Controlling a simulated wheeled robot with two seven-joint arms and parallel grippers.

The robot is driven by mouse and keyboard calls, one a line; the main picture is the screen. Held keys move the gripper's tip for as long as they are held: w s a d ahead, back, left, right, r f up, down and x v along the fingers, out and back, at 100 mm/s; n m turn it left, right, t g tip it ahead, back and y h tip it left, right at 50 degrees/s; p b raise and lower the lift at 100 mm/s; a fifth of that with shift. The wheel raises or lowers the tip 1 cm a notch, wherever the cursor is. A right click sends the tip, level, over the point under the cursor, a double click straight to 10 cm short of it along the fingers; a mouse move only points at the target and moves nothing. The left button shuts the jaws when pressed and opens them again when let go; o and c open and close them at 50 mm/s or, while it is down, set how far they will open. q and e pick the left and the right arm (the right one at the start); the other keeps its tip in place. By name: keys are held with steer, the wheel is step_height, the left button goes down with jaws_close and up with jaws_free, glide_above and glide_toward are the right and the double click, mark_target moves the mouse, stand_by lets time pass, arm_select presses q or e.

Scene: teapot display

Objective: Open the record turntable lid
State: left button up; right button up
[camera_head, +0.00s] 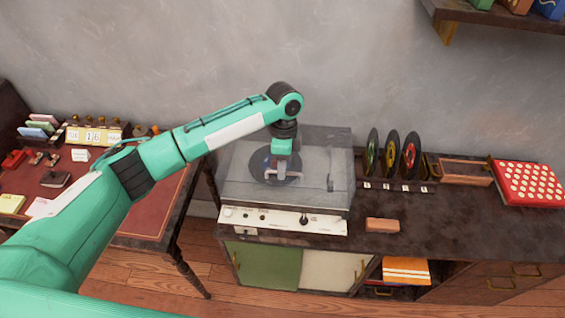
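The record turntable (285,218) stands on the dark cabinet, with a pale front panel of knobs. Its clear grey lid (325,172) covers the deck and looks closed. A dark record (262,166) with a blue centre shows through it. My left arm reaches in from the left, and my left gripper (278,172) points down over the lid, in front of the record. Its fingertips are small and overlap the record and the see-through lid, so I cannot tell whether they touch the lid or how far they are apart. My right gripper is out of view.
Several upright records (391,155) stand right of the turntable. A wooden block (382,225) lies by its front right corner. A red dotted box (528,184) and a wooden tray (466,172) are farther right. A wall shelf (490,17) hangs upper right. A desk (160,205) stands left.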

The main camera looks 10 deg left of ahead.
arm_select(q)
jaws_close()
steer(key=shift+r, duration=0.15)
